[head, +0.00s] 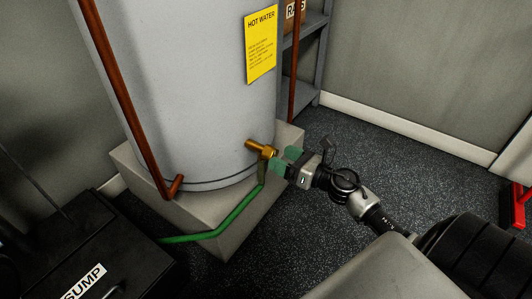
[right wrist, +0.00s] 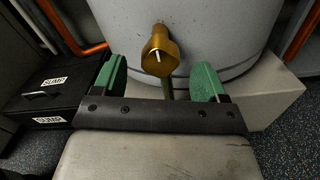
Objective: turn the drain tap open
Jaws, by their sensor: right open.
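The brass drain tap (head: 258,147) sticks out from the lower side of the grey hot water tank (head: 190,90). In the right wrist view the tap (right wrist: 160,52) is centred just beyond the fingertips, with a short outlet below it. My right gripper (head: 284,160) is open, its green fingertips close to the tap's outer end. In the right wrist view the fingers of the right gripper (right wrist: 158,79) stand to either side of the tap's line, with nothing held. I cannot tell whether they touch it. The tap's handle position is unclear. My left gripper is not in view.
A green hose (head: 215,228) runs from below the tap leftward past the concrete plinth (head: 235,225). A black sump box (head: 75,250) stands at lower left. Copper pipes (head: 125,95) run beside the tank. A grey shelf (head: 308,55) stands behind.

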